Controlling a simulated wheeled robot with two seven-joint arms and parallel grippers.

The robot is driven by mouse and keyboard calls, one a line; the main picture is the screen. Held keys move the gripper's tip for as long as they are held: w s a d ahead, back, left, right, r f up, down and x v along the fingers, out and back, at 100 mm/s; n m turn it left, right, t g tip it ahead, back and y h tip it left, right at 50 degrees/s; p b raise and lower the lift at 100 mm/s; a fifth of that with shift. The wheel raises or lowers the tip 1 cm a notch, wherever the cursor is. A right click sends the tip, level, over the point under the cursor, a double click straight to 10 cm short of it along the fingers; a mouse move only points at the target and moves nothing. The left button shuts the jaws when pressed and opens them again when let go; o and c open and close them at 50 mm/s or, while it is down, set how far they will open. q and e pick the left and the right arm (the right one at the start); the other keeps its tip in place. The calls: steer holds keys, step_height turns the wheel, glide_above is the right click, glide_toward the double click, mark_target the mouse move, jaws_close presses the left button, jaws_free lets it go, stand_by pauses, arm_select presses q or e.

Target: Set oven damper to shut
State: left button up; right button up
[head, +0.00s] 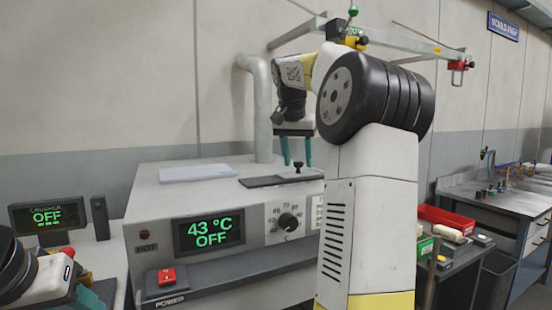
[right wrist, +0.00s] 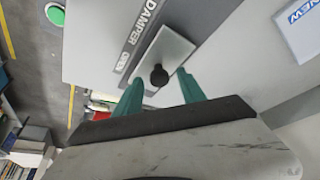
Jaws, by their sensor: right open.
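The oven (head: 152,205) is a grey box with a display reading 43 °C OFF. On its top lies the damper, a dark track (head: 262,182) with a small black knob (head: 298,167).
A vent pipe (head: 262,110) rises behind the oven. A pale flat panel (head: 198,173) lies left of the damper. The temperature dial (head: 288,222) and red power switch (head: 166,276) are on the front. A red bin (head: 445,218) and workbench (head: 500,200) stand at right.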

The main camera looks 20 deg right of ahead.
steer(key=shift+c, duration=0.5)
jaws_close()
stand_by(0.7)
